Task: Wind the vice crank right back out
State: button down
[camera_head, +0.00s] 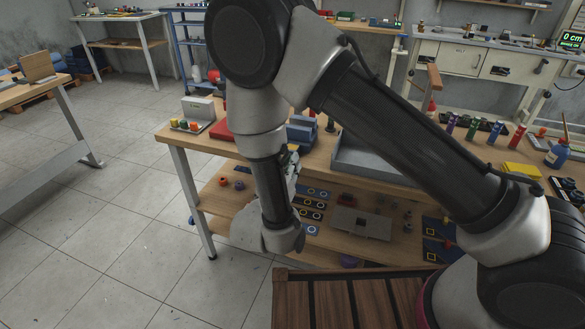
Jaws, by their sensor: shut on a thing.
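The blue vice (302,131) stands on the workbench near its front edge. My arm hides its left part. Its crank cannot be made out; it is hidden behind my arm and gripper. My gripper (292,163) is mostly hidden behind my own lower arm link; only a small grey part of it shows, just below the vice at the bench's front edge. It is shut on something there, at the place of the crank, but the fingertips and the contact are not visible.
The workbench (177,137) carries a grey tray (372,162) right of the vice and a panel with coloured buttons (187,125) at left. Its lower shelf (215,203) holds several small parts. Open tiled floor lies to the left. A slatted wooden surface (335,300) is at the front.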

jog(key=w+a+f+n, duration=0.1)
jog(key=a+n, duration=0.2)
jog(key=n, duration=1.1)
jog(key=w+a+f+n, duration=0.1)
jog(key=a+n, duration=0.3)
jog(key=n, duration=1.1)
jog(key=shift+w+a+f, duration=0.25)
jog(key=shift+w+f, duration=0.05)
jog(key=shift+f, duration=0.45)
jog(key=shift+n, duration=0.3)
jog(key=c, duration=1.4)
grip_release()
jog(key=shift+c, duration=0.2)
